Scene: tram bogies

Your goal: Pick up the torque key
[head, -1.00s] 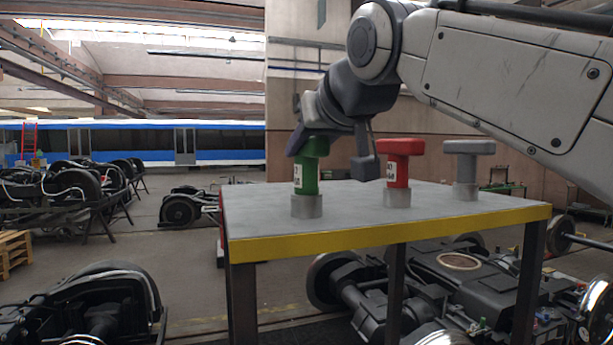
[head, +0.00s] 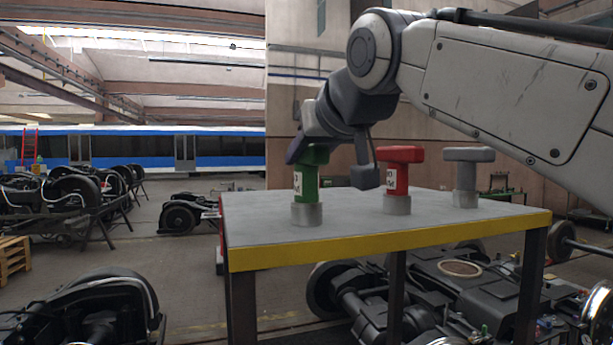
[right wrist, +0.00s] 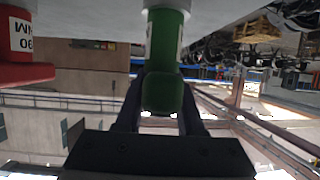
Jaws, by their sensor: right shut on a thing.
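A green T-shaped key (head: 305,185) with a white label stands upright in a grey collar on the table. A red key (head: 397,178) with a white label and a plain grey key (head: 467,175) stand to its right. My right gripper (head: 303,153) reaches down to the green key's top and is shut on its handle. In the right wrist view, the green key (right wrist: 164,55) sits between the two dark fingers of my right gripper (right wrist: 161,100). The red key (right wrist: 22,50) shows at the left edge there. My left gripper is not in view.
The table (head: 340,233) has a grey top and a yellow front edge. Its front strip is bare. Black bogies (head: 80,305) stand on the floor at left, and another bogie (head: 450,285) lies beneath and behind the table. A blue and white tram (head: 130,147) stands at the back.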

